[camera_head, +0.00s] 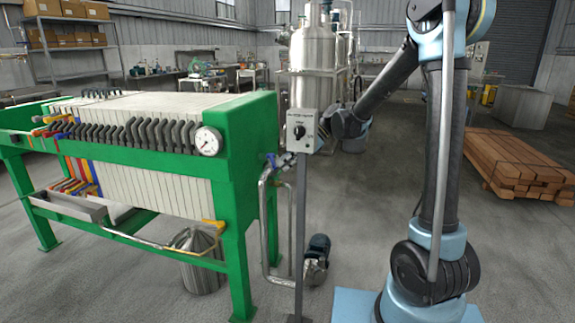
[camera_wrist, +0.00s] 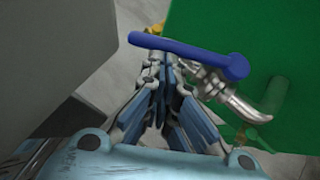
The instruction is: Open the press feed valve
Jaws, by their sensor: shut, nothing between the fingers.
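The press feed valve shows in the wrist view as a long blue lever handle (camera_wrist: 190,50) above a silver valve body and bent pipe (camera_wrist: 240,103), beside the green end of the press. The handle's round pivot end is at right and its free end at left. My gripper (camera_wrist: 163,62) is shut and empty, its fingertips at or just under the middle-left of the handle. I cannot tell whether they touch it. In the head view the valve (camera_head: 270,160) is small beside the press, and my gripper is mostly hidden behind the control box.
The grey control box (camera_head: 303,131) on its post stands close to my wrist. The green filter press (camera_head: 240,130) is left of the valve. A pump (camera_head: 317,262) sits on the floor below. Steel tanks (camera_head: 313,70) stand behind; timber (camera_head: 525,165) lies at right.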

